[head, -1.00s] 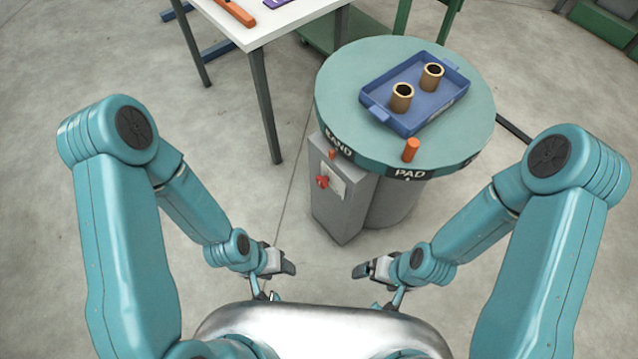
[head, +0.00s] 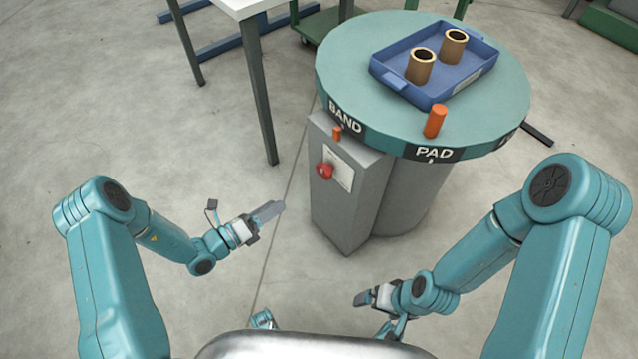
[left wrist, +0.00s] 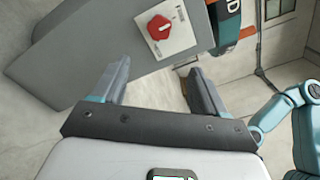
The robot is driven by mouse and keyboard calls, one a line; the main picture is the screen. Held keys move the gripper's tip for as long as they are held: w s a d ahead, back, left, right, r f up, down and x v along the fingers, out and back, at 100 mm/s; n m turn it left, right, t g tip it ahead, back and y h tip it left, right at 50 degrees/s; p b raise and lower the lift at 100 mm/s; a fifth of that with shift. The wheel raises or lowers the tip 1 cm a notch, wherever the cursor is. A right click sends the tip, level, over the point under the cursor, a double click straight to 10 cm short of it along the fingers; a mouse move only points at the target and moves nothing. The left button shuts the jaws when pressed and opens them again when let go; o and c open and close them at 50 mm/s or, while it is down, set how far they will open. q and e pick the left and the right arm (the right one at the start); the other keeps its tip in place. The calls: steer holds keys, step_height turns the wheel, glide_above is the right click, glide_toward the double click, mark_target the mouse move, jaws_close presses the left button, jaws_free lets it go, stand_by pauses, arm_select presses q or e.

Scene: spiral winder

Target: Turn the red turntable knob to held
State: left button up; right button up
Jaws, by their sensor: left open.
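The red knob (head: 325,171) sits on a pale plate on the front of the grey control box (head: 343,205) beside the turntable (head: 345,62). It also shows in the left wrist view (left wrist: 159,27), ahead of the fingers and near the top. The plate's markings are too small to read. My left gripper (head: 270,212) is left of the box and lower than the knob, apart from it. In the left wrist view (left wrist: 160,85) its two fingers are spread with nothing between them. My right gripper (head: 362,298) is low in front of the box; its finger opening is unclear.
The turntable carries a blue tray (head: 440,96) with two brass-coloured cylinders. An orange peg (head: 435,121) stands near its rim, which reads BAND and PAD. A white table (head: 243,5) stands at the back left.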

mark_target(321, 173)
arm_select(q)
steer(key=b+x, duration=0.1)
steer(key=x, duration=0.7)
steer(key=b+x, duration=0.2)
steer(key=x, duration=0.6)
steer(key=shift+w+a+r, duration=0.15)
steer(key=shift+w, duration=0.2)
steer(key=shift+c, duration=0.3)
steer(key=c, duration=1)
